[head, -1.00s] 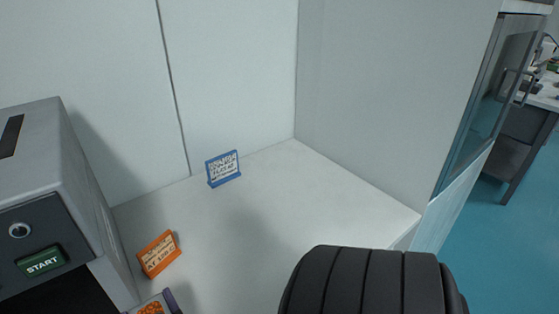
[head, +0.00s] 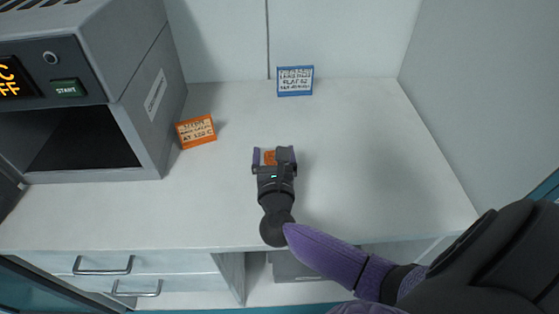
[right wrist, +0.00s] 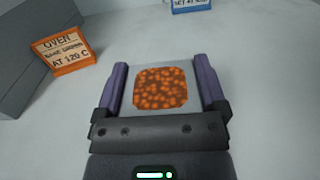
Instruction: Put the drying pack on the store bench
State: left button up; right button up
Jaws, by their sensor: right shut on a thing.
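The drying pack (right wrist: 160,88) is a pale flat pack with a window of orange beads, seen in the right wrist view. It shows small in the head view (head: 269,157), partly covered by the gripper. My right gripper (head: 273,155) is shut on the pack, with a purple finger along each side; it also shows in the right wrist view (right wrist: 160,78). The pack is over the middle of the white bench top (head: 350,165). I cannot tell whether it touches the surface. My left gripper is not in view.
A grey oven (head: 145,105) with an open dark chamber stands at the left. An orange sign (head: 196,131) is beside it, and a blue sign (head: 295,81) stands at the back. A grey wall panel (head: 480,90) closes the right side. The bench right of the pack is clear.

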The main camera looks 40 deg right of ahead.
notch_tip(320, 180, down, 4)
jog(key=shift+r+b, duration=0.25)
jog(key=shift+b, duration=0.3)
jog(key=shift+f, duration=0.15)
jog(key=o, duration=1)
jog(key=shift+o, duration=0.2)
jog(key=shift+s+a+r, duration=0.2)
jog(key=p+v, duration=0.1)
jog(key=v, duration=1)
jog(key=shift+s, duration=0.3)
